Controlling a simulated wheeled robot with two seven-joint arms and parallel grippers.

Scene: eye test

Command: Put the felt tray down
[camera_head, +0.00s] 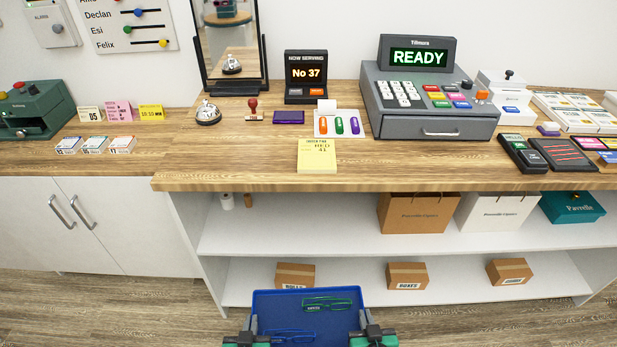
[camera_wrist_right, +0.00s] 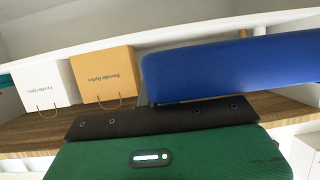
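The blue felt tray (camera_head: 275,306) is at the bottom of the head view, in front of the lower shelf. Green glasses (camera_head: 328,303) with a small label and blue glasses (camera_head: 288,335) lie in it. My left gripper (camera_head: 253,330) is at its left edge and my right gripper (camera_head: 370,330) at its right edge; both appear shut on it, though their fingertips are partly hidden. The right wrist view, which is upside down, shows the tray's blue side (camera_wrist_right: 230,65) against the dark finger of my right gripper (camera_wrist_right: 165,115). The tray's near edge is cut off.
Shelves below hold paper bags (camera_head: 415,213) and small boxes (camera_head: 407,276).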

